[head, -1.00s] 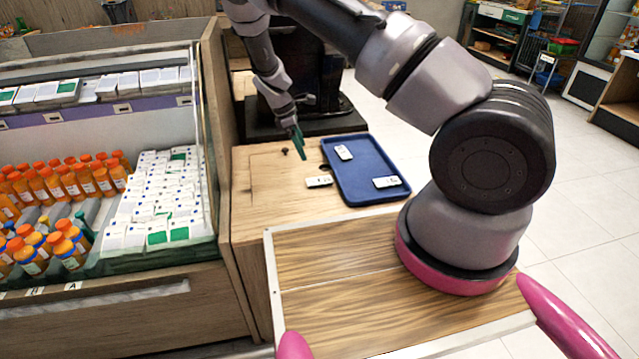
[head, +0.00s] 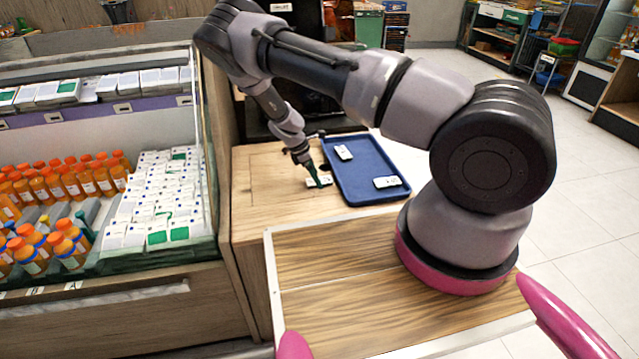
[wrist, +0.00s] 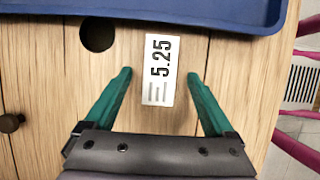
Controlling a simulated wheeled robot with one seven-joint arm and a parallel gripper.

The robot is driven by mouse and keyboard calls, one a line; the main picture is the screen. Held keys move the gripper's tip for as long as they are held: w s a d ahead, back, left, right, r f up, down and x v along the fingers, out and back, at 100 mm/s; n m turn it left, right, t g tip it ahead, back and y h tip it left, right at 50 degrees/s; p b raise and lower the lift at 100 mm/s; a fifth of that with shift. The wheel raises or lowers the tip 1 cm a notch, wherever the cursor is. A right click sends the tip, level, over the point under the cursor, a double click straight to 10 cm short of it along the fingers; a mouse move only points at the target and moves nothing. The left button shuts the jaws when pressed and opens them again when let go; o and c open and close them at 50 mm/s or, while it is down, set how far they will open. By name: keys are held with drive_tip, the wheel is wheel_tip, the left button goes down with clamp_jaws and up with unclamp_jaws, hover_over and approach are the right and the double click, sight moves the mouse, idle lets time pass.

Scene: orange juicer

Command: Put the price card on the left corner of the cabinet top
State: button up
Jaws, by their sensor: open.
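A white price card (wrist: 159,70) printed "5.25" lies flat on the wooden cabinet top, just outside the blue tray. In the head view the card (head: 325,182) is partly hidden by my gripper (head: 318,180). In the wrist view my gripper (wrist: 160,82) is open, with one green finger on each side of the card's near part. The fingers show gaps to both sides of the card, which is not held. The wooden cabinet top (head: 262,200) is bare towards its left side.
A blue tray (head: 345,193) beside the card holds two more white cards (head: 344,152) (head: 386,182). The wrist view shows a dark round hole (wrist: 97,34) and a dark knob (wrist: 10,123). A glass-sided display case (head: 212,150) with bottles and cartons borders the cabinet on the left.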

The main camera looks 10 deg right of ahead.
drive_tip(key=shift+d+f, duration=0.2)
drive_tip(key=shift+f, duration=0.2)
drive_tip(key=shift+c, duration=0.3)
clamp_jaws()
drive_tip(key=shift+r, duration=0.1)
